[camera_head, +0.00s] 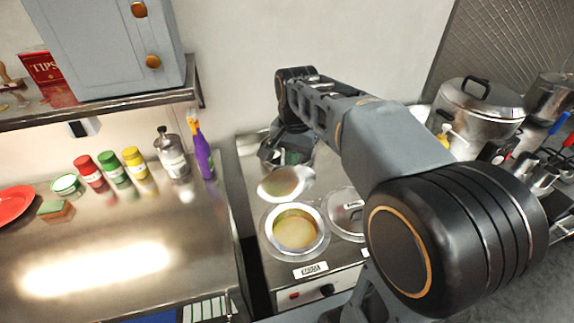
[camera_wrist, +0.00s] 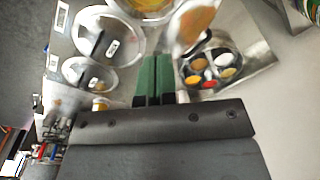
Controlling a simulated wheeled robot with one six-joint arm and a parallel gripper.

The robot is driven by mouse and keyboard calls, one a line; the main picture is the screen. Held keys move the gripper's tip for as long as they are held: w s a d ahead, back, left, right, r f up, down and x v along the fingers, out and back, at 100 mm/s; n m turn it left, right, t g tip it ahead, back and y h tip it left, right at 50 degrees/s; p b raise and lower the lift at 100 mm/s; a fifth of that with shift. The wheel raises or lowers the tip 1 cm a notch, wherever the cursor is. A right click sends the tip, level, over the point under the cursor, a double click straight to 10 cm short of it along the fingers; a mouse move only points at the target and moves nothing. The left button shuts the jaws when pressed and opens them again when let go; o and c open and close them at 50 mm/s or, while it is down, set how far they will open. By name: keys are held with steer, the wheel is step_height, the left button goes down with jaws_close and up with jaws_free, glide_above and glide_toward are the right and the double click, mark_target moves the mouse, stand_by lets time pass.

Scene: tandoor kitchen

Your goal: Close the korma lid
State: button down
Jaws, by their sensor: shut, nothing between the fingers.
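The korma pot (camera_head: 312,252) is sunk in the steel counter behind a "KORMA" label (camera_head: 310,270), open, with yellow-brown korma inside. Its round steel lid (camera_head: 287,184) stands raised at the pot's far side, its shiny underside reflecting the food. In the wrist view the pot (camera_wrist: 128,20) is at the top edge, and the lid (camera_wrist: 190,28) is just right of it. My gripper (camera_head: 292,157) has green fingers and is behind the raised lid. In the wrist view my gripper (camera_wrist: 158,62) has its fingers together and empty. Whether they touch the lid cannot be told.
A closed lidded pot (camera_head: 347,213) is right of the korma pot, partly behind my arm. A spice tin (camera_wrist: 208,68) with several small bowls lies near my fingers. A purple bottle (camera_head: 202,152) stands on the left counter. A large steel pot (camera_head: 478,108) is at the right.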

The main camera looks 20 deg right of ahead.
steer(key=w+m, duration=0.1)
steer(key=w, duration=0.1)
steer(key=w+m+g, duration=0.1)
steer(key=w, duration=0.1)
steer(key=w+m, duration=0.2)
steer(key=shift+d+f+g, duration=0.1)
steer(key=shift+d+g, duration=0.3)
steer(key=w+f+m+g, duration=0.2)
steer(key=w+m, duration=0.3)
steer(key=w, duration=0.1)
glide_toward(288, 182)
step_height(288, 182, down, 6)
steer(key=shift+m+g+p, duration=0.3)
steer(key=shift+m+p, duration=0.1)
steer(key=shift+s+d, duration=0.1)
steer(key=shift+s, duration=0.05)
steer(key=shift+f, duration=0.1)
